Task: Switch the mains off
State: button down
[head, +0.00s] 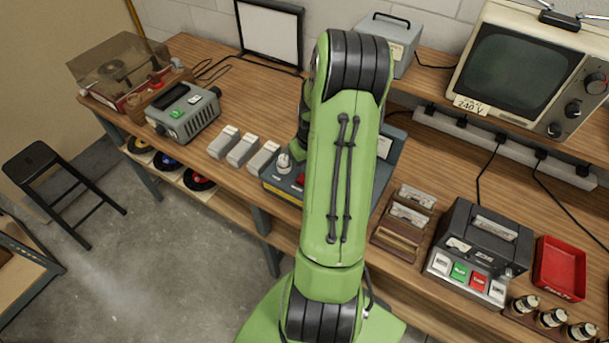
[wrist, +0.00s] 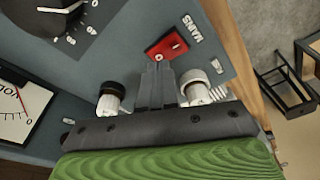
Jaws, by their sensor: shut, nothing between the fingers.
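The mains switch (wrist: 166,47) is a red rocker on a blue-grey panel, in the wrist view at upper middle. The word MAINS (wrist: 192,28) is printed beside it, and a small white mark shows near its right end. My gripper (wrist: 158,68) is shut and empty, its fingertips just below the switch in the picture. I cannot tell whether they touch it. In the head view the blue-grey unit (head: 272,188) stands on the bench, mostly behind my arm. My gripper is hidden there.
A dial (wrist: 70,14) and a meter (wrist: 16,108) are on the left. Grey blocks (head: 242,150) stand left of the unit, a slide rack (head: 404,218) right. A black stool (head: 40,160) stands on the floor.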

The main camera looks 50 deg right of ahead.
notch_tip(320, 180, up, 6)
jog(key=p, duration=0.3)
jog(key=shift+f, duration=0.2)
